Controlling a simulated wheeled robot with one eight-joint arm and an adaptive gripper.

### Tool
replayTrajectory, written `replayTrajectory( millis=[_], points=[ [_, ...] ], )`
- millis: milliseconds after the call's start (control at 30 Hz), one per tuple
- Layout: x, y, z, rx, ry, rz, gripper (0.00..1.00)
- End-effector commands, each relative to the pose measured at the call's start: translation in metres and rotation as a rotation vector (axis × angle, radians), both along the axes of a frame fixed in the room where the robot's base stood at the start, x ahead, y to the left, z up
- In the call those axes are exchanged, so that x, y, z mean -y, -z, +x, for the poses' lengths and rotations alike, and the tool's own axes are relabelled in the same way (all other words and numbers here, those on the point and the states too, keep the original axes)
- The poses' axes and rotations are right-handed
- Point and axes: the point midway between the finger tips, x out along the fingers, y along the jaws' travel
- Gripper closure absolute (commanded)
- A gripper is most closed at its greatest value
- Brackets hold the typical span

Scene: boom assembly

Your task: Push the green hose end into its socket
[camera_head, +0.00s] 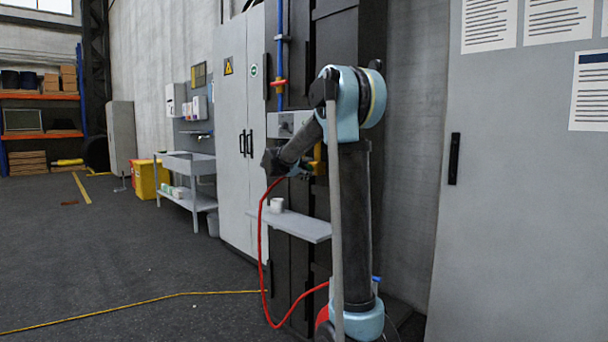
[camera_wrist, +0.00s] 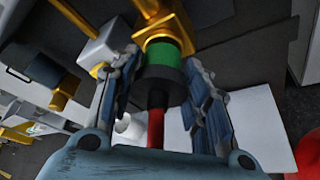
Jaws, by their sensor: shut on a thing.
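My gripper (camera_wrist: 165,72) is shut on the green hose end (camera_wrist: 168,56), with a finger on each side of its black collar. The red hose (camera_wrist: 155,130) runs back from the collar between the fingers. The green band lines up with a brass socket (camera_wrist: 164,24) and appears to meet its rim; I cannot tell how deep it sits. In the head view my gripper (camera_head: 290,172) is at the dark panel beside a yellow fitting (camera_head: 318,158). The hose end is hidden there, and the red hose (camera_head: 262,245) hangs below in a long loop.
A grey shelf (camera_head: 305,228) with a white cup (camera_head: 276,204) is below my gripper. A grey box (camera_wrist: 98,48) and another brass fitting (camera_wrist: 62,98) lie left of the socket in the wrist view. Grey cabinets (camera_head: 232,120) stand to the left. Open floor lies beyond.

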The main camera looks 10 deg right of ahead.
Motion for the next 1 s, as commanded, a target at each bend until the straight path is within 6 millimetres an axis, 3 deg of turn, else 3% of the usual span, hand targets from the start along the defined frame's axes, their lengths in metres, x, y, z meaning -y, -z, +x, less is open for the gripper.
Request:
replayTrajectory(
  millis=[533,567,667,1000],
  points=[
    [0.0071,-0.0001,0.0052,0.0,0.001,-0.001,0.78],
    [0.0072,-0.0001,0.0053,0.0,0.0,0.0,0.55],
    [0.007,-0.0001,0.0052,0.0,0.0,0.0,0.34],
    [0.0065,-0.0001,0.0048,0.0,0.0,0.0,0.34]
  ],
)
